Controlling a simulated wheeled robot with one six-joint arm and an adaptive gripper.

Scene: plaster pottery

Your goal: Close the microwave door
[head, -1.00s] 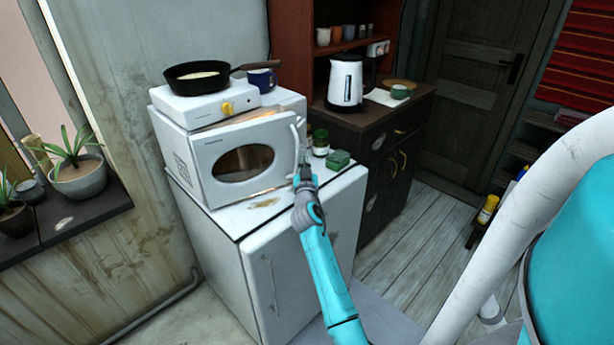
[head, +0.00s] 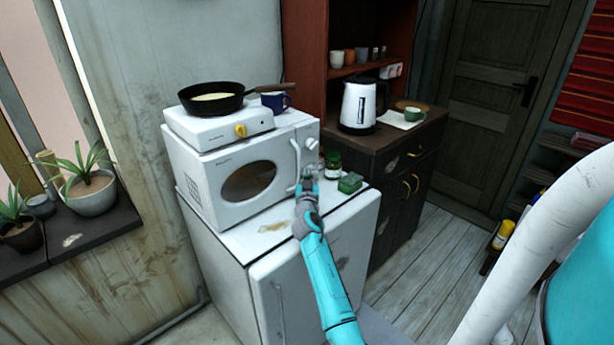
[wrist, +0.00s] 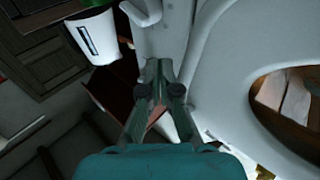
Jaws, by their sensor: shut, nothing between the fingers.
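The white microwave (head: 190,165) stands on a white cabinet. Its door (head: 225,207), with a dark oval window, looks flush or almost flush with the body; a small gap cannot be ruled out. In the wrist view the fingertips (wrist: 160,75) are against or very near the handle side of the door (wrist: 230,85); contact is unclear.
A hot plate (head: 215,127) with a black pan (head: 212,104) and a blue mug (head: 275,101) stand on the microwave. A dark green jar (head: 333,168) and a green block (head: 350,183) are right of my gripper. A white kettle (head: 357,105) stands on the dark cabinet.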

